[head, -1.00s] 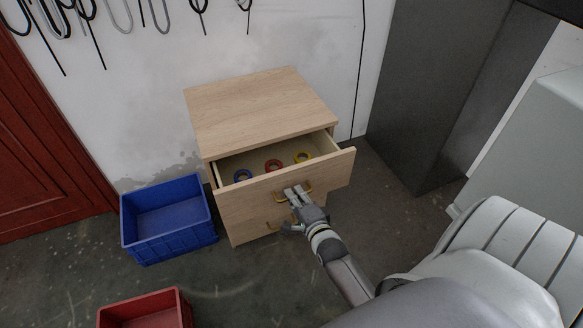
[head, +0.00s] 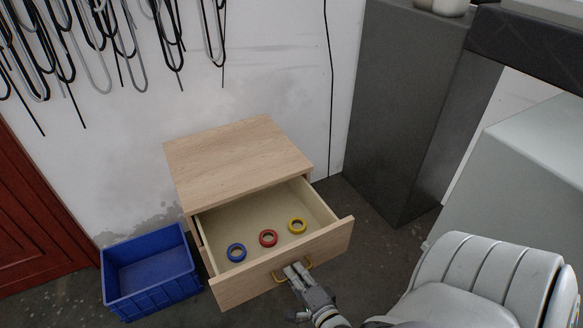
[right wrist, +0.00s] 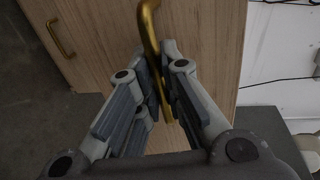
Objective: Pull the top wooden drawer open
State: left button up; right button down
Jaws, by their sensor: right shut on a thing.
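The top wooden drawer (head: 240,282) is pulled well out of the light wood cabinet (head: 238,157). My right gripper (head: 296,272) is at the drawer front, shut on the brass handle (head: 309,263). In the right wrist view the handle (right wrist: 150,30) runs between the two fingers (right wrist: 167,95). My left gripper is not in view.
A blue crate (head: 150,287) stands on the floor left of the cabinet. A dark grey cabinet (head: 395,110) stands to the right, by the wall. A lower brass handle (right wrist: 60,38) shows in the right wrist view. Cables hang on the wall above.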

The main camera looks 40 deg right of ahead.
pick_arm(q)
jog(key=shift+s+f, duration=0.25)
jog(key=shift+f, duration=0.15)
pick_arm(e)
jog(key=shift+s+a, duration=0.1)
jog(key=shift+s, duration=0.35)
jog(key=c, duration=1.5)
grip_release()
jog(key=shift+c, duration=0.2)
jog(key=v, duration=1.2)
